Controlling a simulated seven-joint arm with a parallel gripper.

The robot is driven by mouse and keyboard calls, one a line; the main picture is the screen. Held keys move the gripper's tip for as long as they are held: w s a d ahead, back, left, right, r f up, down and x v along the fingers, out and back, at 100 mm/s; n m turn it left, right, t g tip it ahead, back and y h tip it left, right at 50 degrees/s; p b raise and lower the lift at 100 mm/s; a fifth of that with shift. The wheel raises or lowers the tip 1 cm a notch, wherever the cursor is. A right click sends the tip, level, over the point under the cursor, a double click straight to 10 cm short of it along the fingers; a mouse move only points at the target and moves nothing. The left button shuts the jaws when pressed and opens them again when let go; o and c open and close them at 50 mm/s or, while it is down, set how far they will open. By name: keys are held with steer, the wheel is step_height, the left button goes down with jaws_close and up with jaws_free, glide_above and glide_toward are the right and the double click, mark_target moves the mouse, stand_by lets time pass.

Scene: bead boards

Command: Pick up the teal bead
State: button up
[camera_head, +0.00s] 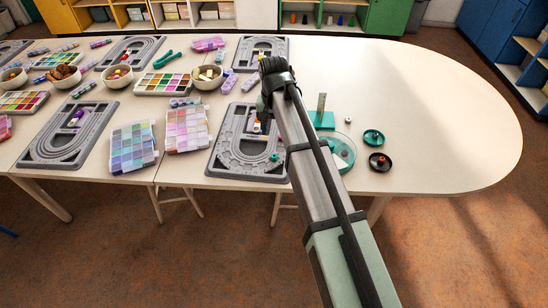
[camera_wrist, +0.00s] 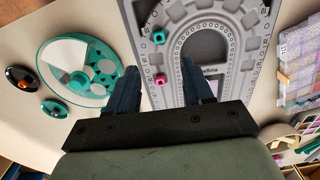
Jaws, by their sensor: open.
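The bead lies a little beyond the gap between the fingertips. A pink bead (camera_wrist: 161,79) lies between the fingers in the picture.
A round teal-rimmed tray (camera_wrist: 41,65) stands beside the board, with a small teal dish (camera_wrist: 54,109) and a black dish (camera_wrist: 22,79) near it. Bead boxes (camera_head: 134,147), bowls (camera_head: 207,84) and more boards crowd the left. The table's right end (camera_head: 450,120) is clear.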

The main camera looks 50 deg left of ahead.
glide_above(274, 160)
steer(key=w, duration=0.1)
steer(key=f, duration=0.4)
steer(key=a+f, duration=0.1)
steer(key=f, duration=0.1)
steer(key=shift+f, duration=0.1)
steer(key=shift+s+d+f, duration=0.15)
steer(key=shift+f, duration=2.55)
jaws_close()
